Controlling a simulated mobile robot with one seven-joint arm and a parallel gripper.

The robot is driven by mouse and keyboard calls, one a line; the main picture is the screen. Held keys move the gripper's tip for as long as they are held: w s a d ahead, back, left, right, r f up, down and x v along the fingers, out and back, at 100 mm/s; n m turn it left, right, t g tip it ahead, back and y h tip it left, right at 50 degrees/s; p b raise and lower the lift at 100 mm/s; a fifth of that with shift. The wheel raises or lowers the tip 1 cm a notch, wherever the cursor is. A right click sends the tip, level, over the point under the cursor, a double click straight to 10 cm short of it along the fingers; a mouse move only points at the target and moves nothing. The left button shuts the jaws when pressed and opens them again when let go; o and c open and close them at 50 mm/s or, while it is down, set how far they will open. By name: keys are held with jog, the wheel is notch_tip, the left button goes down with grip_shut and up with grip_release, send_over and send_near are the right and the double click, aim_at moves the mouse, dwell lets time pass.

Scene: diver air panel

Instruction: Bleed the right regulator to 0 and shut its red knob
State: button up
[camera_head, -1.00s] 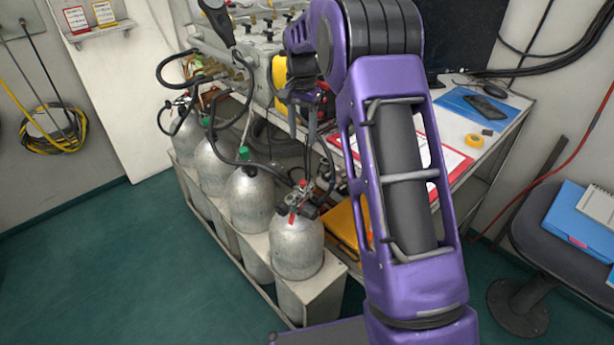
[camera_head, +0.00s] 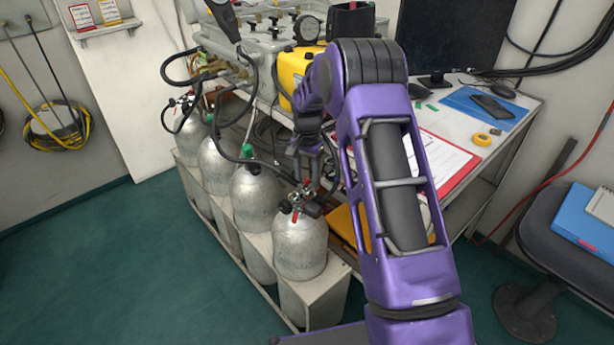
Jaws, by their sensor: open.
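The rightmost silver cylinder (camera_head: 300,247) stands at the front end of the rack. Its regulator (camera_head: 303,200) sits on top, a small dark and metallic fitting with red parts; one red part (camera_head: 295,216) faces me and another red part (camera_head: 308,182) is at the top. The regulator is too small to read any gauge or tell the knob's setting. My gripper (camera_head: 306,170) points down just above and behind the regulator. It is open and holds nothing that I can see. I cannot tell whether its fingers touch the upper red part.
Several more cylinders (camera_head: 254,197) with green-topped valves and black hoses stand to the left in the white rack (camera_head: 322,298). The grey air panel (camera_head: 245,45) and a yellow case (camera_head: 294,72) are behind. A desk (camera_head: 512,118) is at right. The floor at left is clear.

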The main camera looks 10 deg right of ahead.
grip_shut()
jog(key=shift+n, duration=0.3)
dwell(0.3)
jog(key=n+p, duration=0.1)
jog(key=n, duration=0.8)
jog(key=shift+n+p, duration=0.35)
jog(key=shift+n, duration=0.05)
jog(key=n, duration=0.5)
jog(key=shift+n+p, duration=0.3)
jog(key=shift+p, duration=0.05)
jog(key=n, duration=0.5)
jog(key=shift+p, duration=0.4)
jog(key=shift+n, duration=0.3)
